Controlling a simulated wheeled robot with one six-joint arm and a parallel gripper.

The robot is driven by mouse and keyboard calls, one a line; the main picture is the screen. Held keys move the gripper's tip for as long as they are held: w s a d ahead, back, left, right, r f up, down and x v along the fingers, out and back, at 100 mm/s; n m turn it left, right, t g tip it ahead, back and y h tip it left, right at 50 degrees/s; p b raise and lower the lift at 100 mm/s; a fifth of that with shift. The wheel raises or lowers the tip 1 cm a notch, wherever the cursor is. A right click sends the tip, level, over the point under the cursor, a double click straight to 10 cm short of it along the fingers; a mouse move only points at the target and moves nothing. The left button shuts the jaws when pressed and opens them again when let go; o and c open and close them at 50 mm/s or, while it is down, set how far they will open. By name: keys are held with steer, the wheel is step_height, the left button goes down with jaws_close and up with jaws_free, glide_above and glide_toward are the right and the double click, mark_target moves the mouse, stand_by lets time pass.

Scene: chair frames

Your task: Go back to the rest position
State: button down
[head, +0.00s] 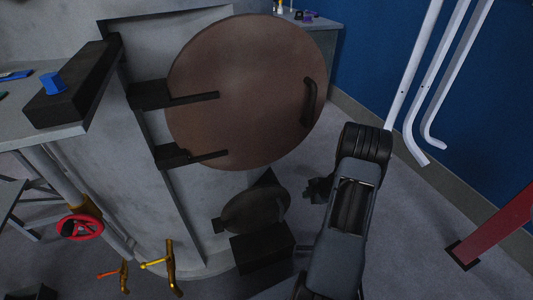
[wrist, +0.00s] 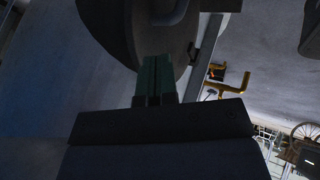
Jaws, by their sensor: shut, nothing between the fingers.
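My gripper (wrist: 155,80) shows in the wrist view as two dark green fingers pressed together, with nothing between them. In the head view my arm reaches up from the bottom, right of centre, and the small dark end beside it (head: 318,189) is partly hidden by the arm. It is near the small dark round hatch (head: 256,208), apart from it as far as I can tell. A dark round lid (wrist: 118,28) fills the top of the wrist view behind the fingers.
A large brown round door (head: 245,95) with a handle hangs on two black hinges on the grey furnace-like body. Yellow valve handles (head: 164,262) and a red wheel (head: 80,227) are at left. White pipes (head: 425,80) and a red post (head: 490,228) stand at right. Floor between is clear.

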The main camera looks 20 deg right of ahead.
steer(key=s+d+r+m+g+h, duration=0.1)
steer(key=s+d+m+g+h, duration=0.15)
steer(key=d+m+h, duration=0.4)
steer(key=s+a+r+m+g+h+p, duration=0.25)
steer(key=r+m+p, duration=0.2)
steer(key=r, duration=0.55)
steer(key=s+a+r+m+y+p, duration=0.1)
steer(key=a+r+p, duration=0.4)
steer(key=a+r, duration=0.5)
steer(key=s+a+r+m+t+y+p, duration=0.1)
steer(key=s+a+r+p, duration=0.4)
steer(key=a+r, duration=0.5)
steer(key=s+a+r+m+t+y+p, duration=0.1)
steer(key=s+a+r+y+p, duration=0.2)
steer(key=a+r, duration=0.7)
step_height(320, 180, up, 7)
steer(key=p, duration=0.2)
steer(key=shift+m+y+p, duration=0.3)
steer(key=shift+m+p, duration=0.05)
steer(key=shift+m, duration=0.05)
steer(key=shift+f, duration=0.1)
